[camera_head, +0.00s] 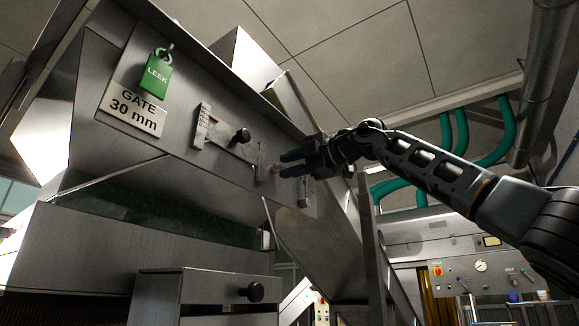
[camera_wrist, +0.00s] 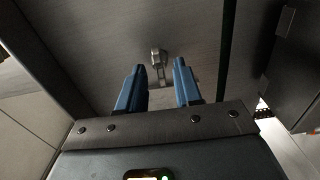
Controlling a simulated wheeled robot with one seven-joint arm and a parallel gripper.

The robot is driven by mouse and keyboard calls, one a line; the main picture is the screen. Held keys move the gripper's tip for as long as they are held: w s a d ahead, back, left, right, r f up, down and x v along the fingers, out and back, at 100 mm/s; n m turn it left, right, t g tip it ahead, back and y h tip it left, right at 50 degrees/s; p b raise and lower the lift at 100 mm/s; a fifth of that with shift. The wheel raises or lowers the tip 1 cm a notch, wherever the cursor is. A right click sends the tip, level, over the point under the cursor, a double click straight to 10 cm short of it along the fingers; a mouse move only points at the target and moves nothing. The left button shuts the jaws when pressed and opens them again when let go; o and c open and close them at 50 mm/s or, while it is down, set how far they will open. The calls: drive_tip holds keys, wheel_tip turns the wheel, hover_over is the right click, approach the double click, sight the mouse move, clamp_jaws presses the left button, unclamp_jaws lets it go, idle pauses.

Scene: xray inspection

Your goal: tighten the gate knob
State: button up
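A black knob (camera_head: 242,136) sits on the slotted metal plate of the machine's inclined side, right of a small scale (camera_head: 202,126). I take it for the gate knob; it is not identifiable in the wrist view. My gripper (camera_head: 282,164) is to the right of this knob and lower, with its blue fingers pointing left at the panel. In the wrist view my gripper (camera_wrist: 159,72) is open. A small metal lever-like fitting (camera_wrist: 157,57) appears between and just beyond the fingertips, and I cannot tell whether they touch it.
A sign reading "GATE 30 mm" (camera_head: 133,110) and a green tag marked "LEEK" (camera_head: 156,75) are at upper left. A metal box with another black knob (camera_head: 255,291) is below. A sloping chute (camera_head: 318,245) lies under my gripper. A control panel (camera_head: 480,270) stands behind at right.

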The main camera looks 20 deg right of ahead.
drive_tip(key=b+v, duration=0.2)
drive_tip(key=v, duration=0.5)
drive_tip(key=shift+s+d, duration=0.1)
drive_tip(key=shift+d, duration=0.15)
idle(0.3)
